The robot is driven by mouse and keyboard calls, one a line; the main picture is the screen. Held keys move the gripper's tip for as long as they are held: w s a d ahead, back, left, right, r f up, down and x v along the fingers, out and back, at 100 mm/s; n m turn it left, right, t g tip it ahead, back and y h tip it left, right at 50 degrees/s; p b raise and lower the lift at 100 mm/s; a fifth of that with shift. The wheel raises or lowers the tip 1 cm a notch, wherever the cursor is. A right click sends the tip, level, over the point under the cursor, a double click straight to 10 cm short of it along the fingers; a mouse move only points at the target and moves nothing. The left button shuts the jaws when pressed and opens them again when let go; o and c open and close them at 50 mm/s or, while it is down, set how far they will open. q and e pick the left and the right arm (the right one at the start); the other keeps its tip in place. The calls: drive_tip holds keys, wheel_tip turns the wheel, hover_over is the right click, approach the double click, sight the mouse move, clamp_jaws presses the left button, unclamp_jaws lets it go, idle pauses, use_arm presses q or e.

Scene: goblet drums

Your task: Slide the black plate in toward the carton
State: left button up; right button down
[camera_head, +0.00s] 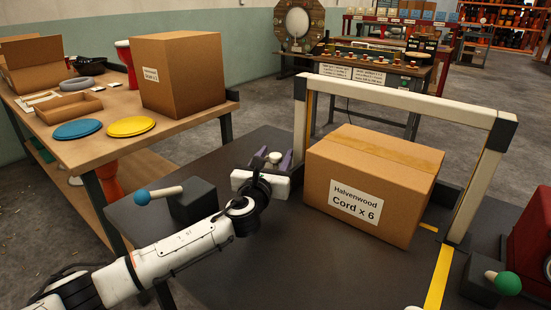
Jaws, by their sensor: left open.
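The brown carton (371,184), labelled "Halvenwood Cord x 6", stands closed on the dark table (290,265), under a white frame. My left gripper (274,158) is open just left of the carton, its fingers pointing toward the far side of the table.
The white frame (408,98) spans the carton. A black block (193,203) with a blue-knobbed handle is left of my gripper; another black block (478,281) with a green knob is at right. Yellow tape (439,278) marks the tabletop. A wooden workbench (185,114) stands at left.

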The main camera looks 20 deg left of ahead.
use_arm(q)
drive_tip(key=shift+w, duration=0.15)
drive_tip(key=shift+c, duration=0.4)
use_arm(e)
drive_tip(key=shift+s+a, duration=0.1)
drive_tip(key=shift+s, duration=0.05)
use_arm(q)
clamp_jaws()
drive_tip(key=shift+d, duration=0.5)
drive_tip(key=d, duration=0.1)
drive_tip(key=s+d+p, duration=0.1)
drive_tip(key=d+p, duration=0.1)
drive_tip(key=shift+s+d, duration=0.35)
drive_tip(key=shift+d, duration=0.05)
drive_tip(key=shift+d+f, duration=0.1)
use_arm(e)
drive_tip(key=shift+d+r, duration=0.15)
drive_tip(key=shift+d, duration=0.1)
use_arm(q)
drive_tip(key=shift+o, duration=0.4)
unclamp_jaws()
